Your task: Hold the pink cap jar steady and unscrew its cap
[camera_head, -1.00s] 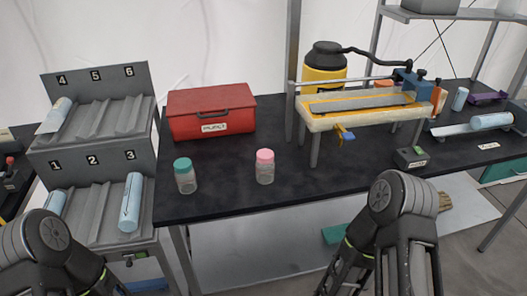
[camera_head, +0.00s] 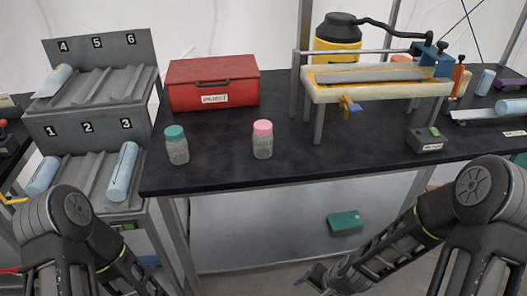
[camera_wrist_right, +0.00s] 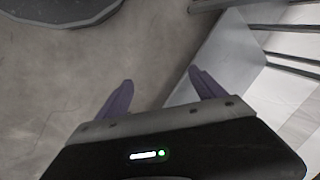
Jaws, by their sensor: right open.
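The pink cap jar (camera_head: 262,140) stands upright on the black table, near its front edge, with its pink cap (camera_head: 262,127) on. A second jar with a teal cap (camera_head: 176,145) stands to its left. My right gripper (camera_head: 308,279) hangs low in front of the table, below the tabletop and well away from the jar. In the right wrist view its two purple fingers (camera_wrist_right: 160,90) are spread apart with nothing between them. My left arm shows at lower left in the head view, but its gripper is out of the picture.
A red box (camera_head: 212,88) stands behind the jars on the black tabletop (camera_head: 220,170). A frame-like device with a white and yellow bed (camera_head: 375,92) stands to the right. A grey rack with blue rolls (camera_head: 98,70) is at left. The tabletop around the jar's front is clear.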

